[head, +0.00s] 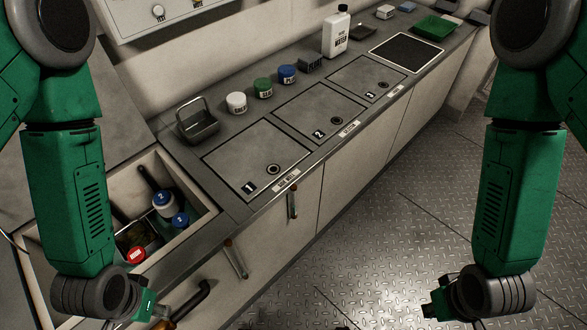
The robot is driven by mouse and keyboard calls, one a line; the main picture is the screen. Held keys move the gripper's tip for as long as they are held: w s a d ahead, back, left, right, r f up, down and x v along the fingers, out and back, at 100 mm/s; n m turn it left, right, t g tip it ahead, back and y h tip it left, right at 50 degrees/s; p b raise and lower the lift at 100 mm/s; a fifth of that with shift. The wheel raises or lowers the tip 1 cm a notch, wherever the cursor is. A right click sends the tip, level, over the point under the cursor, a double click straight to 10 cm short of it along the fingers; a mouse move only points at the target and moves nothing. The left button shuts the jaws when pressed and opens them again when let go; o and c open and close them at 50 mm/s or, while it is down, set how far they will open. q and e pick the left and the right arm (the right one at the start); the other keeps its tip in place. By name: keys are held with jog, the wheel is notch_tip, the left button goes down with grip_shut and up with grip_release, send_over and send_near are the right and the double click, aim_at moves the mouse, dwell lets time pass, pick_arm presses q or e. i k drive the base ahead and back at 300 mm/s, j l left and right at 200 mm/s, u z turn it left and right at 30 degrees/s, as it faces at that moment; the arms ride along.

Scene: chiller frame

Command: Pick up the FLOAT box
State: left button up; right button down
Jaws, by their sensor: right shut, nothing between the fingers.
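I cannot read a FLOAT label on any box. A small dark ribbed box (311,65) stands on the counter, right of the blue-lidded jar (287,74). A small pale box (385,12) stands farther back, its marking too small to read. My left gripper (163,314) is low at the left, by the open drawer's front, mostly cut off by the bottom edge; its fingers do not show clearly. My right gripper (436,302) is low at the right above the floor, shut and empty, far from the counter. Neither gripper touches a box.
The counter (225,115) has lids numbered 1 to 3, a white water bottle (336,32), white (236,103) and green (262,88) jars, a metal basket (197,122) and a green tray (436,27). An open drawer (205,226) holds several containers. The floor (400,230) is clear.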

aim_at(313, 60)
jog(key=i+l, duration=0.25)
jog(key=i+l+u, duration=0.1)
jog(key=i+l, duration=0.15)
jog(key=l, duration=0.2)
jog(key=i+l, duration=0.25)
jog(key=l, duration=0.15)
jog(key=i+l+u, duration=0.1)
jog(key=i+l, duration=0.35)
jog(key=l, duration=0.3)
jog(key=u, duration=0.05)
